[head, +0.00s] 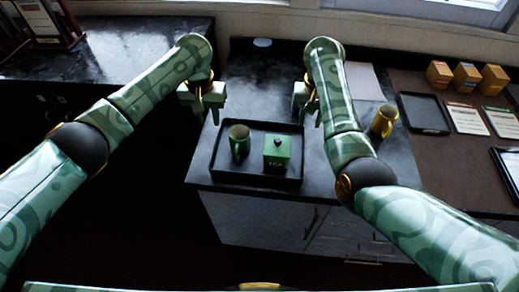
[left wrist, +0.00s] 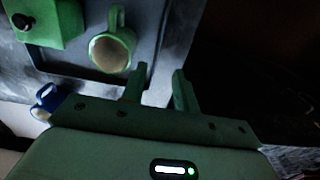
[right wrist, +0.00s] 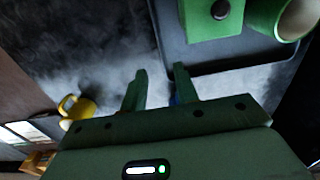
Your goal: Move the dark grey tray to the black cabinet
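The dark grey tray (head: 256,179) lies flat on a dark worktop (head: 330,180) over grey drawers. A green mug (head: 238,146) and a green lidded box (head: 277,152) stand in it. My left gripper (head: 206,108) is open and empty by the tray's far left corner; the left wrist view shows the tray rim (left wrist: 90,76) near its fingers (left wrist: 160,88). My right gripper (head: 309,110) is open and empty by the far right corner, with the tray (right wrist: 225,66) beyond its fingers (right wrist: 158,87). A black-topped cabinet (head: 110,50) stands at the upper left.
A yellow mug (head: 384,121) stands right of the tray. A blue and white object (left wrist: 45,100) is near the tray's far side. A brown counter at right holds another dark tray (head: 424,112), papers and several small boxes (head: 467,77). A dark gap separates the worktop from the left cabinet.

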